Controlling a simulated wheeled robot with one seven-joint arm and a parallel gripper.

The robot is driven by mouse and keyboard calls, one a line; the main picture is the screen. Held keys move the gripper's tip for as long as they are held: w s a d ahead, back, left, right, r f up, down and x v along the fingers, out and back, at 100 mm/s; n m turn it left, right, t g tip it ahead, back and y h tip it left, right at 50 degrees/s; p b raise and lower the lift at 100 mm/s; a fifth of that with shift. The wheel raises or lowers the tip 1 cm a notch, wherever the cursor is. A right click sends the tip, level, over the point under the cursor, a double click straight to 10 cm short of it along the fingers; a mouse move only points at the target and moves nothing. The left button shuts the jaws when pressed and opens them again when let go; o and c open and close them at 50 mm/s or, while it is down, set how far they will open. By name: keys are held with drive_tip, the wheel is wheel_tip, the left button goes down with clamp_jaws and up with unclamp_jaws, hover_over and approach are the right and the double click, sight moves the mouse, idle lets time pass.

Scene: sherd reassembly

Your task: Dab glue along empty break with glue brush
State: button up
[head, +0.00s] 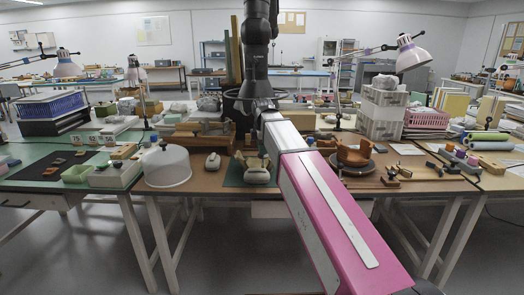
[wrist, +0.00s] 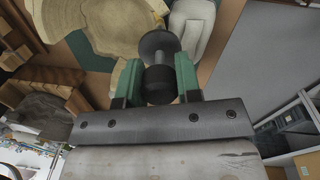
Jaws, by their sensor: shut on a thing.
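In the wrist view my gripper (wrist: 157,68) has its two green fingers shut on a dark, round-ended tool with a disc at its far part, which I take to be the glue brush (wrist: 158,43). Its bristles are not visible. Beyond it lies a large pale tan sherd (wrist: 88,27) with rounded, layered outlines. A pale rounded pad (wrist: 192,25) is beside it. The break to be glued cannot be made out. In the head view pale pieces (head: 257,174) lie on a green mat (head: 232,176); my gripper cannot be made out there.
An orange-brown vessel (head: 353,153) sits on a turntable to the right. Wooden blocks and stacked crates (head: 382,112) fill the table's back.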

drive_tip(key=shift+s+r, duration=0.3)
drive_tip(key=shift+r, duration=0.9)
drive_tip(key=shift+s+r, duration=0.25)
drive_tip(key=shift+r, duration=0.95)
drive_tip(key=shift+s+r, duration=0.3)
drive_tip(key=shift+r, duration=0.9)
